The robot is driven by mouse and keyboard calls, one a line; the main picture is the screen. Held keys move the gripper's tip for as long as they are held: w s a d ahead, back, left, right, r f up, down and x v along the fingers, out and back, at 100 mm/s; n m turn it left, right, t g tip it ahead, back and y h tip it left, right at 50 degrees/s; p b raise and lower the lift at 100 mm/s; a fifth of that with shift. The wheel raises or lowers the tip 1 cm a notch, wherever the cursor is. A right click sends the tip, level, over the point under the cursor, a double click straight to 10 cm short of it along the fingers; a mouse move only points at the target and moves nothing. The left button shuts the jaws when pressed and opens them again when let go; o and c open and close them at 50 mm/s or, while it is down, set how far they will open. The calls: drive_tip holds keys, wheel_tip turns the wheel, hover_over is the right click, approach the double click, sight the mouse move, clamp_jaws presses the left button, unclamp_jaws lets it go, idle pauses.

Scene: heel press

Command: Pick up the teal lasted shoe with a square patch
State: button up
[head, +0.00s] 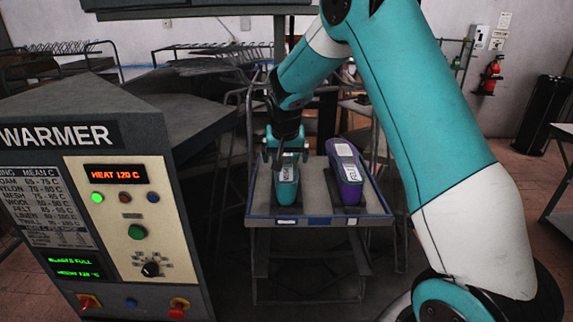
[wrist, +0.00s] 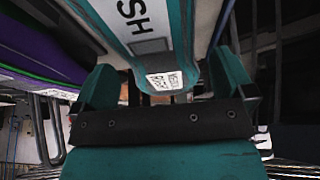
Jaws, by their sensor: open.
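The teal lasted shoe (head: 287,191) stands on the left side of a small cart, toe toward me, with a pale top strip. In the wrist view the shoe (wrist: 180,55) shows close up, with lettering ending in "SH", a dark patch and a white printed label. My gripper (head: 284,152) is at the shoe's far end, above the cart. In the wrist view my gripper's teal fingers (wrist: 160,86) are apart, one on each side of the shoe's end. I cannot tell whether they touch it.
A purple shoe (head: 351,193) stands just right of the teal one on the cart (head: 259,208). A warmer cabinet (head: 130,200) with lit displays is at the left. A fire extinguisher (head: 490,75) hangs on the back wall.

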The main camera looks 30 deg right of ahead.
sight(285, 159)
drive_tip(key=shift+p+x, duration=0.65)
drive_tip(key=shift+x, duration=1.05)
drive_tip(key=shift+w, duration=0.1)
drive_tip(key=c, duration=1)
drive_tip(key=shift+r, duration=0.1)
drive_tip(key=shift+c, duration=1.4)
drive_tip(key=shift+r, duration=0.1)
